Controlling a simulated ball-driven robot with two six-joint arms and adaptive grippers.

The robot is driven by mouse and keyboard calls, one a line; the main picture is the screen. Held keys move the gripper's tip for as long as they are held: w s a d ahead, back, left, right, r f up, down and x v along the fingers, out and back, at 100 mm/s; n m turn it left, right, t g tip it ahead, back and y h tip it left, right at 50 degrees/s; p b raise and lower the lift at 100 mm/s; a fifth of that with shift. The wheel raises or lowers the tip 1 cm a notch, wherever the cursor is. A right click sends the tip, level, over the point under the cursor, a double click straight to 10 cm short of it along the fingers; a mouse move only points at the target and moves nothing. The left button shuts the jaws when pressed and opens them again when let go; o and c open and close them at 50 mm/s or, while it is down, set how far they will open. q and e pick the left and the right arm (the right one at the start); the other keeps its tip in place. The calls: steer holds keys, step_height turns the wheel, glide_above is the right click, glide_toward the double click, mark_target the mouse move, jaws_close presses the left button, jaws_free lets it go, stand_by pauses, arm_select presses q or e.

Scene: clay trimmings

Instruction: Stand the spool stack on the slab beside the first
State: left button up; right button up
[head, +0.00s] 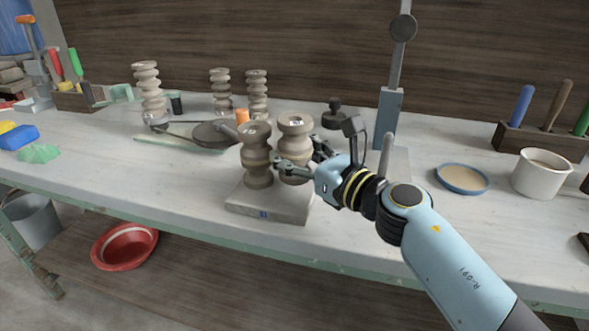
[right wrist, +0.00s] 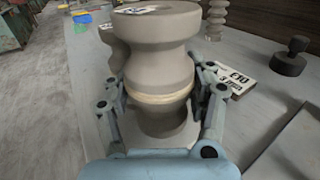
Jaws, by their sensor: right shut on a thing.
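A grey-beige spool stack (head: 295,136) with a small label on its top is in my right gripper (head: 298,157). The fingers are shut around its narrow waist, and the stack looks upright. In the right wrist view the held stack (right wrist: 158,62) fills the middle, with a finger of the gripper (right wrist: 160,100) on each side. The first spool stack (head: 256,150) stands on the pale slab (head: 268,210), close to the left of the held one. The held stack's foot is partly hidden by the gripper; I cannot tell whether it touches the slab. My left gripper is not in view.
Several spool stacks (head: 148,90) stand at the back left. A dark round disc (head: 214,133) lies behind the slab. A grey post (head: 388,115) rises right of the gripper. A blue-rimmed dish (head: 462,179) and a white pot (head: 540,174) are at right. The bench front is clear.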

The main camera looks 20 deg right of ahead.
steer(key=shift+f+b, duration=0.35)
steer(key=shift+f, duration=0.7)
steer(key=shift+f, duration=0.15)
steer(key=o, duration=1.4)
steer(key=b+v, duration=0.1)
steer(key=v, duration=1)
steer(key=shift+s+d+b, duration=0.15)
steer(key=shift+s+b, duration=0.2)
steer(key=shift+b, duration=0.05)
steer(key=shift+s+d, duration=0.1)
steer(key=shift+s, duration=0.1)
